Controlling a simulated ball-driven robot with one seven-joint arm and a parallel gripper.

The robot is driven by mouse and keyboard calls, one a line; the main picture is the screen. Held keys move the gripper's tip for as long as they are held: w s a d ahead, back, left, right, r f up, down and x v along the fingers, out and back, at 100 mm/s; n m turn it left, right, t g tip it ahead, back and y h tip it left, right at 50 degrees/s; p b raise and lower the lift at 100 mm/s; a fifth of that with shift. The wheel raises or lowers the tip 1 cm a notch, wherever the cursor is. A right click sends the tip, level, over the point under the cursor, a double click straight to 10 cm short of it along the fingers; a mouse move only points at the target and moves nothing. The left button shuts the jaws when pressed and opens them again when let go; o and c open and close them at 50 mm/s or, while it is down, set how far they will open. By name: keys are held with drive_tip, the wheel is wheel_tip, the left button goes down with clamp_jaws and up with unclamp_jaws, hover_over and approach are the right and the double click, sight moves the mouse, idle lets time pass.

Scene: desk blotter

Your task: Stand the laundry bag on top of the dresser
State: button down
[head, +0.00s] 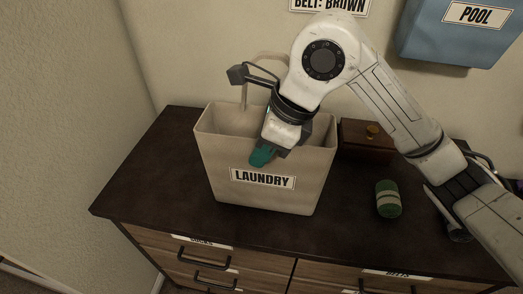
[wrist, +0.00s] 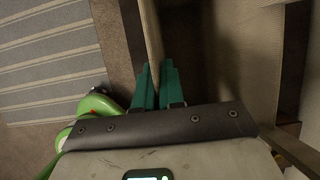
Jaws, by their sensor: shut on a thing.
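The laundry bag (head: 225,165) is a beige, open-topped bag with a LAUNDRY label on its front. It is upright on the dark top of the dresser (head: 160,165), and its base appears to rest on the surface; I cannot tell if there is a slight gap. My gripper (head: 262,156) is shut on the bag's front rim, with teal fingers on the wall. In the wrist view my gripper (wrist: 158,85) has the bag's wall (wrist: 152,35) between its fingers, with the dark inside of the bag to the right.
A brown wooden box (head: 362,153) and a green roll (head: 388,203) stand right of the bag. A blue POOL bin (head: 445,42) hangs on the back wall. The dresser top is clear left of the bag. A striped rug (wrist: 45,60) lies on the floor.

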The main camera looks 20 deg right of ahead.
drive_tip(key=shift+f, duration=0.35)
drive_tip(key=shift+f+b, duration=0.2)
drive_tip(key=shift+b, duration=0.1)
drive_tip(key=c, duration=1.2)
unclamp_jaws()
drive_tip(key=shift+r, duration=0.1)
drive_tip(key=shift+c, duration=0.2)
drive_tip(key=shift+r, duration=0.1)
drive_tip(key=shift+r+p, duration=0.2)
drive_tip(key=shift+p, duration=0.2)
drive_tip(key=v, duration=1.1)
drive_tip(key=shift+r, duration=0.35)
drive_tip(key=shift+s+d, duration=0.1)
